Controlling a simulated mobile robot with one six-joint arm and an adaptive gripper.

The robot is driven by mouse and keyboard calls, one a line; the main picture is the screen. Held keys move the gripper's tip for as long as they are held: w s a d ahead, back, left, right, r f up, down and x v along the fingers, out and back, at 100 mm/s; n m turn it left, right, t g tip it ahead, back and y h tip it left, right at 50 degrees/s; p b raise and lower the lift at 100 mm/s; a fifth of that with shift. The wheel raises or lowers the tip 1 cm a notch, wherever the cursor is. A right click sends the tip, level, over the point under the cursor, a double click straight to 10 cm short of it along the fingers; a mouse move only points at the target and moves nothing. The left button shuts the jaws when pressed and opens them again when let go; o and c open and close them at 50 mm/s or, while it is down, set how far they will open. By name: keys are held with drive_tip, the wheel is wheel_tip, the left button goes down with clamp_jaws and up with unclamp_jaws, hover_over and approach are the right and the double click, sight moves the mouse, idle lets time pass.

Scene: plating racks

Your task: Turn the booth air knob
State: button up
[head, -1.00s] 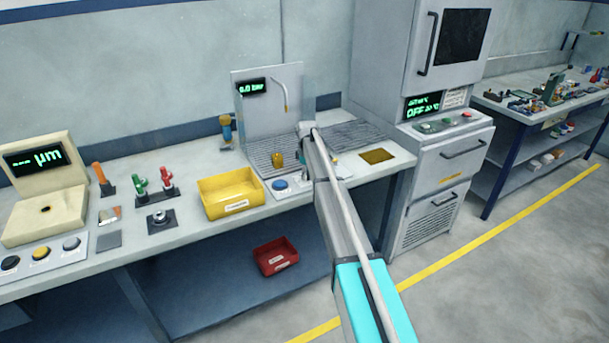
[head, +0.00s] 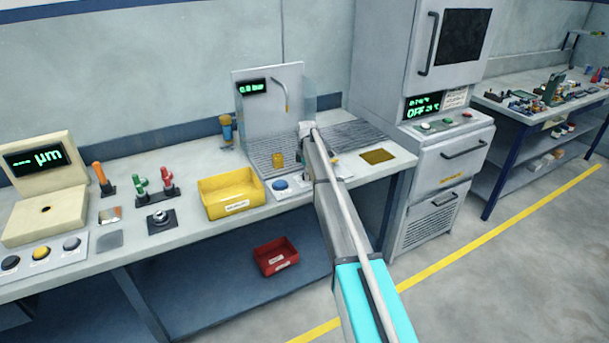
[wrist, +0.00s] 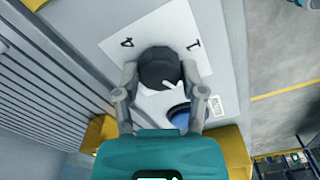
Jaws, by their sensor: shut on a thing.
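The booth air knob (wrist: 158,70) is a dark round knob with a white pointer on a white plate (wrist: 205,22) with printed numbers, in the wrist view. My gripper (wrist: 160,82) is shut on the knob, with one finger on each side of it. In the head view my gripper (head: 306,130) is at the front edge of the booth, and my arm hides the knob there. A dark display (head: 252,87) on the booth's back panel shows a green bar reading, which looks like 0.0 or a similar low value.
A blue button (wrist: 181,116) sits close beside the knob; it also shows in the head view (head: 280,185). A yellow bin (head: 230,196) stands left of the booth. A grey cabinet (head: 440,150) stands to the right.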

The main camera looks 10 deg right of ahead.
drive_tip(key=shift+s+a, duration=0.2)
drive_tip(key=shift+s, duration=0.15)
drive_tip(key=o, duration=1.1)
drive_tip(key=shift+o, duration=0.2)
drive_tip(key=shift+w+d, duration=0.1)
drive_tip(key=shift+r, duration=0.15)
